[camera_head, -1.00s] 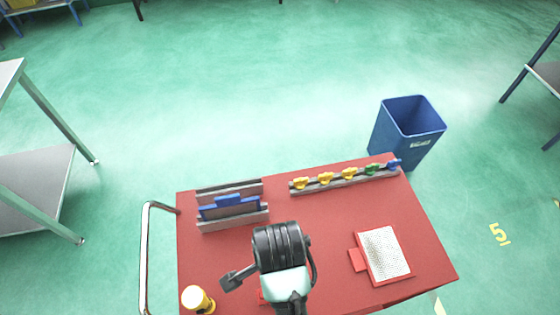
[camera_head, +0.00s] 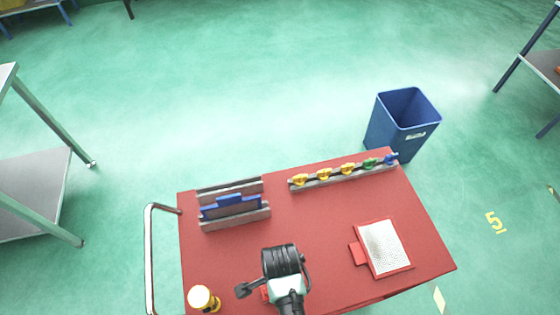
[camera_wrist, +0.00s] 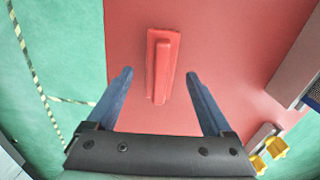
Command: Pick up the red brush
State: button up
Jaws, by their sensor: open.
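The red brush (camera_wrist: 161,66) lies on the red cart top (camera_wrist: 240,45) in the wrist view. It is long and narrow with a raised ridge along it. My gripper (camera_wrist: 158,75) is open, with its two blue-grey fingers on either side of the brush's near end in the picture. The fingers look apart from the brush, and I cannot tell their height above the cart. In the head view my gripper (camera_head: 284,262) is over the near part of the cart and hides most of the brush; only a small red piece (camera_head: 264,293) shows beside it.
A holder with a blue piece (camera_head: 232,208) stands at the cart's back left. A rail with yellow, green and blue knobs (camera_head: 345,174) runs along the back right. A red-framed white pad (camera_head: 384,247) lies right, a yellow-white cylinder (camera_head: 203,299) front left. A blue bin (camera_head: 400,125) stands behind.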

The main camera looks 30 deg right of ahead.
jog(key=shift+f, duration=1.05)
grip_shut()
jog(key=shift+r, duration=0.1)
notch_tip(320, 180, up, 10)
jog(key=shift+f, duration=0.1)
